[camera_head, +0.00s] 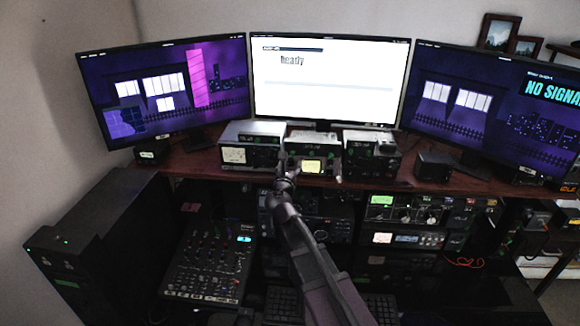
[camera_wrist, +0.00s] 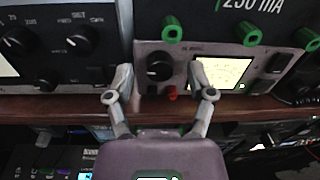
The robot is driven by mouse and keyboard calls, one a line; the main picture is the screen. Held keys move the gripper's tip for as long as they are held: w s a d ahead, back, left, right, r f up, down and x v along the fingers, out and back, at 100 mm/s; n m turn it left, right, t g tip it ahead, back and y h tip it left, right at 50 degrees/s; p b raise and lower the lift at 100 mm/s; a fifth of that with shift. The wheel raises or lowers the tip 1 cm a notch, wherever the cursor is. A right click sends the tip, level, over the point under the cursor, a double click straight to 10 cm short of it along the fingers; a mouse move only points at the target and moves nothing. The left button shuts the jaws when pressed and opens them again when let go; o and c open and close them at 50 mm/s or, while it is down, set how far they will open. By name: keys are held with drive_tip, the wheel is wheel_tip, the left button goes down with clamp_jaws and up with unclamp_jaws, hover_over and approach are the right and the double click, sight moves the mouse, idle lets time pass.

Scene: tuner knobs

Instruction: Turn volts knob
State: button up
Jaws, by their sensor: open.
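In the wrist view, a black round knob (camera_wrist: 158,66) sits on the light-grey front panel of the middle device (camera_wrist: 180,85), left of its lit yellow meter. Its label is too small to read, so I cannot tell whether it is the volts knob. My gripper (camera_wrist: 161,80) is open, with its two grey fingers spread to the left and right of this knob, apparently not touching it. In the head view my gripper (camera_head: 287,172) reaches up to the middle device (camera_head: 325,152), whose meter glows yellow. My arm and gripper cover the knob area there.
A small red knob (camera_wrist: 171,93) lies just below the black knob. Green terminals (camera_wrist: 172,29) stick out above the panel. Another device with black knobs (camera_wrist: 80,41) stands at left. The brown shelf edge (camera_wrist: 60,105) runs below. Three monitors (camera_head: 330,85) stand behind.

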clamp_jaws()
drive_tip(key=shift+m, duration=0.4)
drive_tip(key=m, duration=0.4)
drive_tip(key=shift+r+p, duration=0.1)
drive_tip(key=shift+p, duration=0.2)
drive_tip(key=m, duration=0.8)
drive_tip(key=shift+m+g+y+p, duration=0.3)
drive_tip(key=shift+m+p, duration=0.05)
drive_tip(key=shift+m, duration=0.05)
drive_tip(key=m, duration=0.4)
drive_tip(key=shift+a, duration=0.1)
drive_tip(key=shift+m, duration=0.3)
drive_tip(key=shift+y, duration=0.3)
